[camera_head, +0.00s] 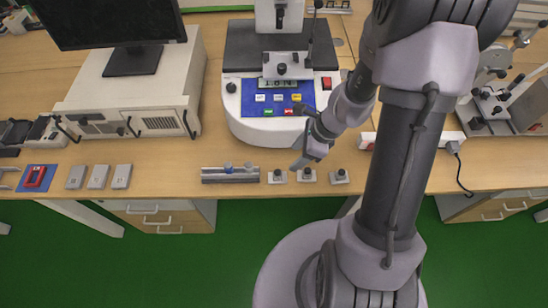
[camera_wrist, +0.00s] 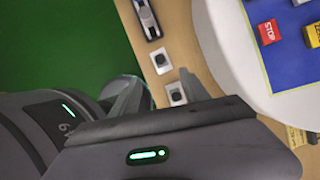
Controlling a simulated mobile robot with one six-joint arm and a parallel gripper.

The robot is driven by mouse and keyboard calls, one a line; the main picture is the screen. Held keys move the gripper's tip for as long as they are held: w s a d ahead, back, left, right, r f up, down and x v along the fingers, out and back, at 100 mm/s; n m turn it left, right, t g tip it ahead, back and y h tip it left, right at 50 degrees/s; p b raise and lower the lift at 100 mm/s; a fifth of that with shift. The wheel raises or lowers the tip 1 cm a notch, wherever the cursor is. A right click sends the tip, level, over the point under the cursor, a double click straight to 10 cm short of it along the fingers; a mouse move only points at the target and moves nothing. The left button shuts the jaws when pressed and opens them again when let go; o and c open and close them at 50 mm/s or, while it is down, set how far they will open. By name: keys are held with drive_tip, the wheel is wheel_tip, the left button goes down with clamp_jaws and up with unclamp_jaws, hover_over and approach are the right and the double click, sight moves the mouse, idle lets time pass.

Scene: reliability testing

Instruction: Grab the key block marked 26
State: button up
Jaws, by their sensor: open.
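Three small light-grey blocks with dark round knobs stand in a row at the table's front edge: a left block (camera_head: 277,177), a middle block (camera_head: 306,175) and a right block (camera_head: 339,177). No number is legible on any, so I cannot tell which is marked 26. My gripper (camera_head: 302,160) is open and empty, pointing down just behind the middle block. In the wrist view, the left block (camera_wrist: 160,59) and the middle block (camera_wrist: 176,93) show beyond my gripper (camera_wrist: 160,88); the middle one is near the right finger. The right block is hidden there.
A white machine with a blue button panel (camera_head: 278,97) stands close behind my gripper. A grey metal rail fixture (camera_head: 230,175) lies left of the blocks. Several grey boxes (camera_head: 98,177) are farther left. A white power strip (camera_head: 368,141) lies to the right.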

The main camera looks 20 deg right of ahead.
sight(278, 172)
drive_tip(key=b+x, duration=0.7)
drive_tip(key=x, duration=0.7)
drive_tip(key=shift+w+a+f, duration=0.1)
drive_tip(key=shift+w+a, duration=0.05)
drive_tip(key=shift+a, duration=0.05)
drive_tip(key=shift+c, duration=0.2)
clamp_jaws()
